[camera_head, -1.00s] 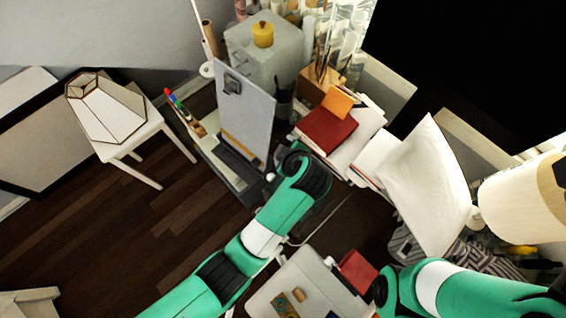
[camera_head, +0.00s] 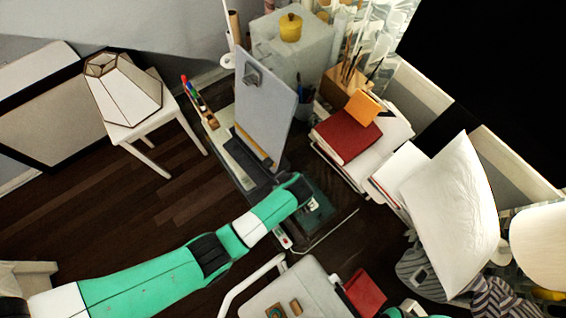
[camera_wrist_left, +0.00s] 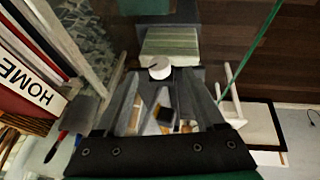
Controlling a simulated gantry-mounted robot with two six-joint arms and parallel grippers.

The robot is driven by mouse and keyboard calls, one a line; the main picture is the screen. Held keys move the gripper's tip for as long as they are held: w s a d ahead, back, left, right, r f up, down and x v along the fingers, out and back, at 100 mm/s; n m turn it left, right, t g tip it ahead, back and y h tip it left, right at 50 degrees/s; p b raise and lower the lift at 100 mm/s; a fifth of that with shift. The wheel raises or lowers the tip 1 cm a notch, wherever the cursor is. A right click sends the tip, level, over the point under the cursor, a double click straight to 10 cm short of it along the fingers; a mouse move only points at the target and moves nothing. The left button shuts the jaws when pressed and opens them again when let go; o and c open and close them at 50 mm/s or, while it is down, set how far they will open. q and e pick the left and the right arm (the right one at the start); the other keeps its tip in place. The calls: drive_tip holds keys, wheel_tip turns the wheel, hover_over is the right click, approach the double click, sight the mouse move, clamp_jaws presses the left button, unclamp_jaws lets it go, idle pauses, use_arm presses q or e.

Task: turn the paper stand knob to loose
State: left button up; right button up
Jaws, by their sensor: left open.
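The paper stand (camera_head: 265,105) is an upright grey-white board with a clip at its top and a yellow strip low down; it stands at the centre back in the head view. In the left wrist view a round white knob (camera_wrist_left: 160,68) shows ahead, between the fingertips of my left gripper (camera_wrist_left: 161,88). The gripper is open, and I cannot tell whether its fingers touch the knob. In the head view my left arm ends just in front of the stand's base, and its fingers are hidden.
Red and white books (camera_head: 345,134) are stacked right of the stand. A grey box with a yellow-lidded jar (camera_head: 291,27) stands behind. A white stool (camera_head: 150,130) with a lampshade is at left. A pillow (camera_head: 450,200) and striped cloth lie at right. Dark floor (camera_head: 160,205) is open at left.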

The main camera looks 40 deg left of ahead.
use_arm(q)
drive_tip(key=b+x, duration=0.1)
drive_tip(key=x, duration=0.3)
drive_tip(key=shift+r, duration=0.1)
clamp_jaws()
